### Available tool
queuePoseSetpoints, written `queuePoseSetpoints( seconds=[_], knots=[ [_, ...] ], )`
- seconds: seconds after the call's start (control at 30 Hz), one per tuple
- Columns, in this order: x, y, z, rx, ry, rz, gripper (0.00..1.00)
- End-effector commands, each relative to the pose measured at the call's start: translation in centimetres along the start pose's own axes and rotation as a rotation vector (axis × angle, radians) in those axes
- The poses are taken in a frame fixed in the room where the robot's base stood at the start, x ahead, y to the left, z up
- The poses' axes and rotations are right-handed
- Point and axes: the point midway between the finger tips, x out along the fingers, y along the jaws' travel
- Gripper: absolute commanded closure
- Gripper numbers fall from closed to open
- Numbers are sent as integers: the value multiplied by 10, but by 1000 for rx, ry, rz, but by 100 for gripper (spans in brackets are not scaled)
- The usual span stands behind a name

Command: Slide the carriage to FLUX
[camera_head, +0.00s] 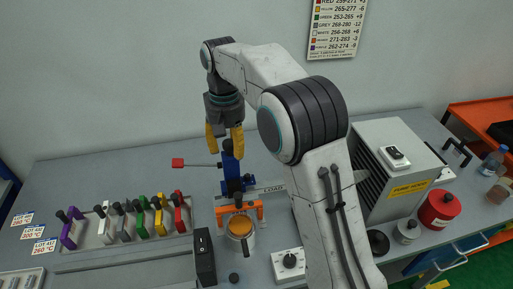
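A blue upright post (229,172) stands near the table's middle, likely part of the carriage, with a dark block (237,187) low on it. A rod with a red end (178,163) juts out to its left. A plate reading LOAD (273,188) is beside it on the right, partly behind my arm. An orange bracket (258,211) is in front, above a pot with an orange surface (239,227). No FLUX label shows. My gripper (225,152) points down with its yellow fingers apart. The post's top shows between or behind them; I cannot tell whether they touch it.
A rack of coloured-handled tools (128,221) stands at the left. A black switch box (204,257) and a white dial box (289,263) are in front. A grey fume hood unit (378,165) and a red container (439,209) stand at the right. The back left table is clear.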

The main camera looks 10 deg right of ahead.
Motion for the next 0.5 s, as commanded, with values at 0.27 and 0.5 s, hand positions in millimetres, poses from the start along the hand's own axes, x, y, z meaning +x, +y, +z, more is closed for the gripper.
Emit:
queuePoseSetpoints(
  seconds=[0.27,0.5],
  knots=[
    [-1,0,0,0,3,-1,46],
    [-8,0,-1,0,4,-1,46]
  ],
)
